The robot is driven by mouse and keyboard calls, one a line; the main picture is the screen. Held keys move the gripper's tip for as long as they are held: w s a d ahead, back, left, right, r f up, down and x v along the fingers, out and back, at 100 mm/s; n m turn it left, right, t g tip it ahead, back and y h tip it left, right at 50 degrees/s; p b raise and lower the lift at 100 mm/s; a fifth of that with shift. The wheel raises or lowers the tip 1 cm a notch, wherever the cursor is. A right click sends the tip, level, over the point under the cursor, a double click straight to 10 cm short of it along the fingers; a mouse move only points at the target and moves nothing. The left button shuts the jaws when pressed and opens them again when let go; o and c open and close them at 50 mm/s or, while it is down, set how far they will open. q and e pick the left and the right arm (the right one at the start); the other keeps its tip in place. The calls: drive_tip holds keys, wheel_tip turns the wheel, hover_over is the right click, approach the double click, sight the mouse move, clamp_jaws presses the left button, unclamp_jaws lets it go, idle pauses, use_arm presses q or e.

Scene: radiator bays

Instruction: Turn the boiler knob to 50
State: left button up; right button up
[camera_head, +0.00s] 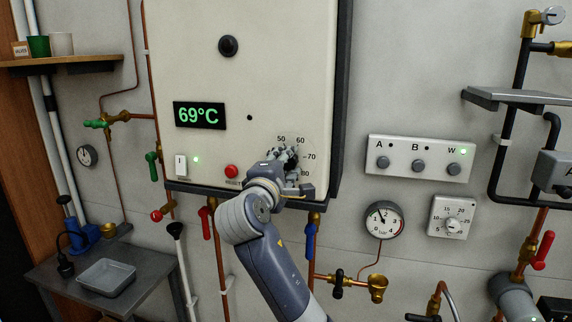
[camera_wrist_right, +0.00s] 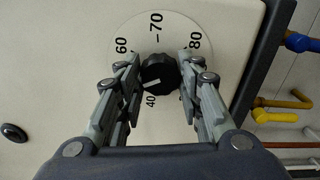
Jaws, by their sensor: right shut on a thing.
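The boiler knob (camera_wrist_right: 158,72) is black and round, with a white pointer mark towards the lower left in the right wrist view, near the printed 40. The dial around it (camera_wrist_right: 148,42) shows 60, 70 and 80; the 50 is hidden there by a finger but shows in the head view. My right gripper (camera_wrist_right: 159,70) is shut on the knob, with one finger on each side. In the head view the right gripper (camera_head: 287,158) covers most of the knob. The boiler (camera_head: 270,75) has a display (camera_head: 199,115) reading 69°C. My left gripper is not in view.
A red reset button (camera_head: 232,171) and a white switch (camera_head: 181,165) sit left of the knob. Pipes with a red valve (camera_head: 206,223) and a blue valve (camera_head: 310,240) hang below the boiler. A panel with A, B and W knobs (camera_head: 420,158) is on the wall to the right.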

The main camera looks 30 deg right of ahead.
drive_tip(key=o, duration=1.1)
drive_tip(key=v, duration=1.2)
drive_tip(key=shift+w, duration=0.1)
